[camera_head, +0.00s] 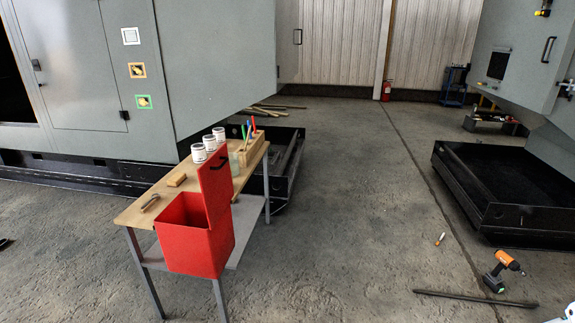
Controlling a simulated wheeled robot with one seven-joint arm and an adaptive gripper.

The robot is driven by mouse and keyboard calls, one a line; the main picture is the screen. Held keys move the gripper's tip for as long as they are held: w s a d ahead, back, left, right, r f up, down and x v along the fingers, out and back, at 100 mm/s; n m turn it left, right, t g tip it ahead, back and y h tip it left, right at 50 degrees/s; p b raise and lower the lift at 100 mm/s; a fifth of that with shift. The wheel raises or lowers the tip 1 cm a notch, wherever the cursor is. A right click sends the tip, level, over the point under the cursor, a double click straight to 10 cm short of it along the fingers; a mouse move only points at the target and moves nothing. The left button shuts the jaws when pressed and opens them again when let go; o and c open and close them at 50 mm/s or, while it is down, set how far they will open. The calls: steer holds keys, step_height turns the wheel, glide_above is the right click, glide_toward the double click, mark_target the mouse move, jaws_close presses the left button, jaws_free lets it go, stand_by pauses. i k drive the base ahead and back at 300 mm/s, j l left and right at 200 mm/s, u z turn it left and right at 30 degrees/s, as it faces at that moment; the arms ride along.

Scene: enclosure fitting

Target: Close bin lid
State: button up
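A red bin (191,249) hangs at the near right side of a small wooden-topped table. Its red lid (214,190) stands up, nearly upright, hinged at the bin's right rear edge, with a dark handle (218,163) on its upper part. The bin's mouth is open and its inside shows in part.
The table (133,212) carries white cups (209,143), a wooden block (176,180), a metal clip-like object (149,203) and a holder with coloured tools (251,148). A drill (503,270) and a dark bar (475,298) lie on the floor at right.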

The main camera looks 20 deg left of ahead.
mark_target(214, 177)
steer(key=i+j+u, duration=0.1)
steer(key=i+u, duration=0.3)
steer(key=i, duration=0.2)
steer(key=i+l+u, duration=0.1)
steer(key=i+u, duration=0.3)
steer(key=i, duration=0.2)
steer(key=i+l+u, duration=0.35)
steer(key=i, duration=0.25)
steer(key=i+u, duration=0.25)
steer(key=i+l+u, duration=0.1)
steer(key=i+u, duration=0.2)
steer(key=j+z, duration=0.3)
steer(key=k+j, duration=0.05)
